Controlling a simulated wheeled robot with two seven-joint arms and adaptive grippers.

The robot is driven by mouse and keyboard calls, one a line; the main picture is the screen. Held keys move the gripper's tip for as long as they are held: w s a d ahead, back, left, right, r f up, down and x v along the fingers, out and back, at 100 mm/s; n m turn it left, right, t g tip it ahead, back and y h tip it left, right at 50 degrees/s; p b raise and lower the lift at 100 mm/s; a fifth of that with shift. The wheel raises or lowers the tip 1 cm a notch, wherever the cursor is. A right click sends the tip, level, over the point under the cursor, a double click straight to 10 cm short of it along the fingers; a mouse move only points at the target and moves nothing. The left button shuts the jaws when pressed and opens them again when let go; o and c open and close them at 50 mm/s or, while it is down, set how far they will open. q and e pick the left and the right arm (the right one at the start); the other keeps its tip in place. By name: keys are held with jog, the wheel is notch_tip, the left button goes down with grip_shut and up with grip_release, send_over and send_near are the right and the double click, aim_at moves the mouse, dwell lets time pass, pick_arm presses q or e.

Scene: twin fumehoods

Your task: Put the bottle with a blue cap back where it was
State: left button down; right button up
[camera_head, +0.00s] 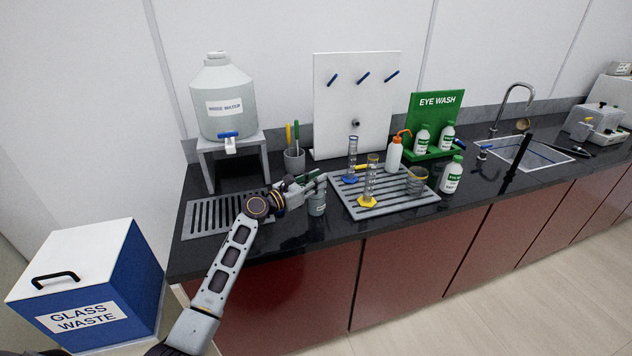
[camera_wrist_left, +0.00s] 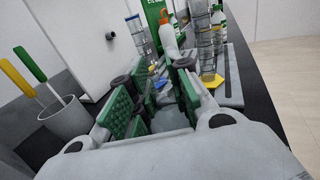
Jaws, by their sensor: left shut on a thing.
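My left gripper (camera_head: 312,186) reaches over the counter and is shut on a small translucent grey-green bottle (camera_head: 317,207). The fingers cover the bottle's upper part, so its cap cannot be made out clearly. In the left wrist view the green-padded fingers (camera_wrist_left: 155,110) close around the bottle, with the clear glass (camera_wrist_left: 168,120) showing between them. In the head view the bottle is upright, just left of the grey drying rack (camera_head: 352,208); I cannot tell whether it touches the counter. My right gripper is not in view.
The rack holds two glass cylinders (camera_head: 370,180), a beaker (camera_head: 417,180) and an orange-topped wash bottle (camera_head: 394,154). A brush cup (camera_head: 294,160) stands behind the gripper. Rinse water (camera_head: 222,98) and a slotted drain (camera_head: 205,216) are left. Eye-wash bottles (camera_head: 452,175) are right.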

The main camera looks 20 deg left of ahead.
pick_arm(q)
jog(key=c, duration=1.3)
grip_release()
jog(key=shift+f, duration=0.1)
jog(key=shift+r, duration=0.2)
jog(key=shift+v, duration=6.05)
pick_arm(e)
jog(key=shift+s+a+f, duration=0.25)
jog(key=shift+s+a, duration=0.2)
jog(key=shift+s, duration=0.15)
